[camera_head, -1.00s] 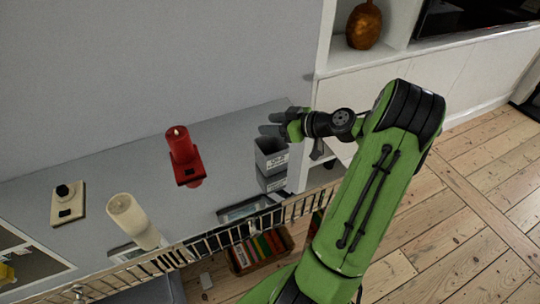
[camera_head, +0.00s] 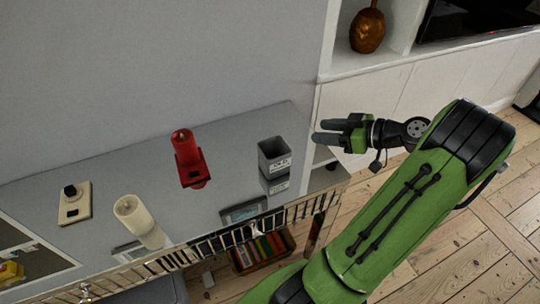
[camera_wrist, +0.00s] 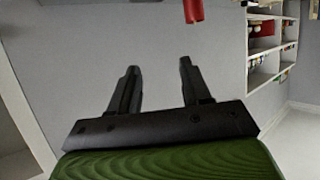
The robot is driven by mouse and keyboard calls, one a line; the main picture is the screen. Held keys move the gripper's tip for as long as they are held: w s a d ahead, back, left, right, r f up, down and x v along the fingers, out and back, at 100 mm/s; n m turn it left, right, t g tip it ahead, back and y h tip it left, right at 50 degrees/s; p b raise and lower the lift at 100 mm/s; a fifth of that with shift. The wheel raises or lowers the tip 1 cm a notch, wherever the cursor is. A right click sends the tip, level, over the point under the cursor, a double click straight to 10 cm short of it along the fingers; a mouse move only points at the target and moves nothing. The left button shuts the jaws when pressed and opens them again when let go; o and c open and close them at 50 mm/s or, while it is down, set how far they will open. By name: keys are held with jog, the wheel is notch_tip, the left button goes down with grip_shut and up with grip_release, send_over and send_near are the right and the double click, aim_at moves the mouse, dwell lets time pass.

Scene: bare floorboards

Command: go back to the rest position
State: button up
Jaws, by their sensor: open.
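My gripper (camera_head: 318,132) is at the right end of the grey table in the head view, with nothing between its fingers. In the wrist view my gripper (camera_wrist: 158,72) shows two dark fingers spread apart and empty, against a plain grey wall. My green arm reaches up from the bottom right of the head view.
A book basket (camera_head: 262,250) is below. A copper vase (camera_head: 367,30) stands on the white shelf.

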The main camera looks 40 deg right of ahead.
jog(key=w+a+r+g+p, duration=0.1)
jog(key=w+a+r+g, duration=0.2)
jog(key=a, duration=0.6)
jog(key=w+a+r+g+p, duration=0.1)
jog(key=w+a+g, duration=0.3)
jog(key=a, duration=0.5)
jog(key=s+a+r+m+h+p, duration=0.1)
jog(key=s+a+r+m+h, duration=0.1)
jog(key=s+a, duration=0.4)
jog(key=s+a+r+m+h+p, duration=0.1)
jog(key=s+a+r+h, duration=0.1)
jog(key=s+a, duration=0.4)
jog(key=s, duration=0.2)
jog(key=shift+s+a+r+m, duration=0.25)
jog(key=shift+s+r+m, duration=0.1)
jog(key=shift+r+m, duration=0.05)
